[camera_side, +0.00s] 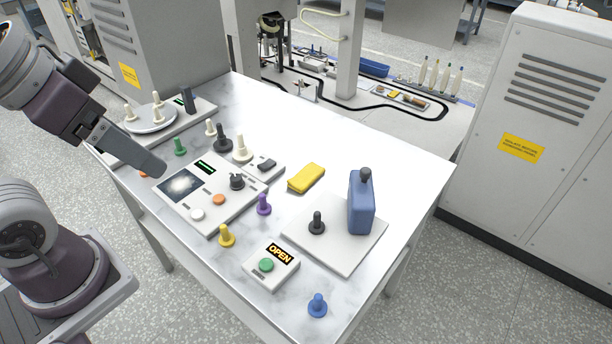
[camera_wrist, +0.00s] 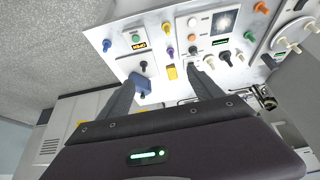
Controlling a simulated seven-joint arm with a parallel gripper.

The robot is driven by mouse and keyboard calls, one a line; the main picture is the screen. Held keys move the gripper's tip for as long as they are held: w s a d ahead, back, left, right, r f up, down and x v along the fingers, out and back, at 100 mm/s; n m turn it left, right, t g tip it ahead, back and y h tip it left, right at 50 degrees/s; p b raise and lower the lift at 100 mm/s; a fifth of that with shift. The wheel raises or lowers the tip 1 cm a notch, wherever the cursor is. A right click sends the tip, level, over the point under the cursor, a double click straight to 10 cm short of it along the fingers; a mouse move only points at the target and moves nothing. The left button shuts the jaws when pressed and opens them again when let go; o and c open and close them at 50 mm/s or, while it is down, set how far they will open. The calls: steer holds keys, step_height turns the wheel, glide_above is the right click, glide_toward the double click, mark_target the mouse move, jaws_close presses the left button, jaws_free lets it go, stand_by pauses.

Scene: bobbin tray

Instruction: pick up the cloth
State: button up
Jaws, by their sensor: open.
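The cloth (camera_side: 306,178) is a small folded yellow pad lying flat on the white marble-look table, right of the middle. In the wrist view the yellow cloth (camera_wrist: 172,73) shows small and far off, between my two fingers. My gripper (camera_side: 156,168) is above the left part of the table, well to the left of the cloth and apart from it. In the wrist view the two fingers of my gripper (camera_wrist: 160,76) stand apart with nothing held between them.
A blue bottle (camera_side: 361,203) and a black knob stand on a white plate (camera_side: 345,260) right of the cloth. A control panel (camera_side: 212,192) with buttons and a screen lies to the left. Several coloured pegs and a box reading OPEN (camera_side: 271,266) stand nearer the front. The table's far right is clear.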

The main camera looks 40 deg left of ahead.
steer(key=w+r+g, duration=0.1)
steer(key=w+r, duration=0.1)
steer(key=w, duration=0.6)
steer(key=g, duration=0.4)
glide_above(302, 176)
steer(key=s, duration=0.3)
step_height(302, 176, down, 19)
steer(key=shift+g, duration=0.3)
steer(key=w+f, duration=0.1)
steer(key=f, duration=0.4)
steer(key=w+f, duration=0.1)
steer(key=f, duration=0.4)
steer(key=w+f, duration=0.1)
steer(key=f, duration=0.5)
steer(key=c, duration=1.4)
